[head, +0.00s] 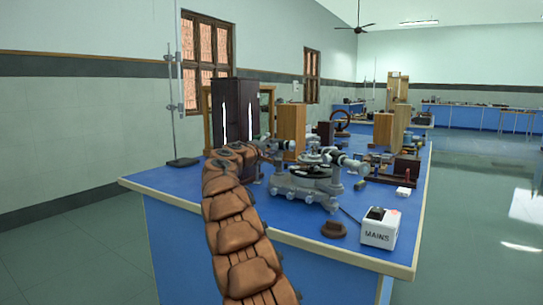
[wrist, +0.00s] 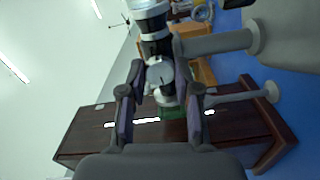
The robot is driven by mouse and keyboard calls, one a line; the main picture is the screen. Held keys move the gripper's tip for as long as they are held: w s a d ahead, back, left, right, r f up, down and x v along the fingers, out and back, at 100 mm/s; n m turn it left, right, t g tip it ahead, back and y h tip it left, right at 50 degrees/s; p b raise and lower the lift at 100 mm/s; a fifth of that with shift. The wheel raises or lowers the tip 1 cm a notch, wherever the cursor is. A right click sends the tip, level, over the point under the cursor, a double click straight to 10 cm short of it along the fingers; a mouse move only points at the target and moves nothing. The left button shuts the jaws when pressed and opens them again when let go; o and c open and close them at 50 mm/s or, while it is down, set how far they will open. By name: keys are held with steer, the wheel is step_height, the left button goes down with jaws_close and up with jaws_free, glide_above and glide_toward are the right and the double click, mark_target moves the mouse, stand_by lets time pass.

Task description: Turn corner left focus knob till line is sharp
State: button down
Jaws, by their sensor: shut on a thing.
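The spectrometer (head: 308,186), grey metal with a dark round table in its middle, stands on the near corner of the blue bench. My brown segmented arm reaches up to its left side, and my gripper (head: 262,149) is small and partly hidden there. In the wrist view, my gripper (wrist: 160,98) has its two fingers on either side of a small silver knob (wrist: 160,75) under a metal tube (wrist: 152,22). The gripper is shut on this knob. A dark box (head: 236,108) behind shows upright white bars; it also shows in the wrist view (wrist: 92,140). Line sharpness cannot be told.
A white MAINS box (head: 380,228) and a brown round piece (head: 334,229) sit near the bench's front edge. A retort stand (head: 183,161) is at the back left. Wooden blocks (head: 292,128) and more instruments crowd behind. The floor at right (head: 475,220) is clear.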

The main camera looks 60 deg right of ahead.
steer(key=shift+f, duration=0.1)
stand_by(0.5)
steer(key=c, duration=0.8)
jaws_free()
steer(key=shift+a, duration=0.15)
steer(key=shift+a+r, duration=0.2)
steer(key=shift+a, duration=0.3)
steer(key=shift+a+f, duration=0.1)
steer(key=shift+a, duration=0.65)
steer(key=shift+s+a, duration=0.15)
steer(key=shift+a, duration=2.15)
steer(key=shift+s+a, duration=0.1)
steer(key=shift+a, duration=2.2)
